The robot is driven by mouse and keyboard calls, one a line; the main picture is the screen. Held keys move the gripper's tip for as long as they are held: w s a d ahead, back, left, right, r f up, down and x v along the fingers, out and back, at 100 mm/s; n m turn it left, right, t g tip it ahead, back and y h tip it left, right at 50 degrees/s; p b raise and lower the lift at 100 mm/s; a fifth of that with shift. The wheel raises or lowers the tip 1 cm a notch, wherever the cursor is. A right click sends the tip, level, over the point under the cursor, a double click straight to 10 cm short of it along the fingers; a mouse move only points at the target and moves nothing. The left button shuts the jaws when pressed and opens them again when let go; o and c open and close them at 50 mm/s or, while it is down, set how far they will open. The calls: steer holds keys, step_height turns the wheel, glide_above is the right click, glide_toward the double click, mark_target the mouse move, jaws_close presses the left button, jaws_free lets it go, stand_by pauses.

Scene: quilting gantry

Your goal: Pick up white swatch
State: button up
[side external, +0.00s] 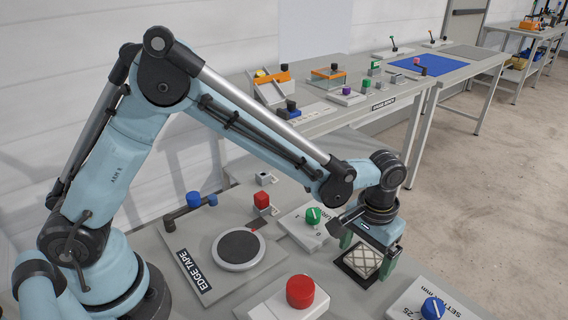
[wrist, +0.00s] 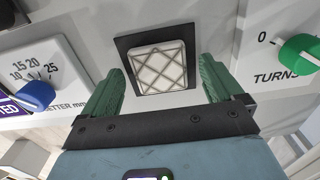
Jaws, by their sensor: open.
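The white swatch (wrist: 159,69) is a square, pillowy piece with a dark diamond lattice. It lies on a black square pad (wrist: 124,44) in the wrist view. In the side external view the swatch (side external: 362,261) shows below my gripper, partly hidden by it. My gripper (wrist: 160,88) has two green fingers, spread apart, one on each side of the swatch in the wrist view. The fingers are open and nothing is held between them. In the side external view my gripper (side external: 368,262) is low over the pad; whether the fingers touch the bench cannot be told.
A blue setter knob (wrist: 36,95) and a green turns knob (wrist: 299,54) stand on either side of the pad. Another bench stands behind.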

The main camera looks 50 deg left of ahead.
steer(key=c, duration=1.1)
steer(key=shift+r, duration=0.1)
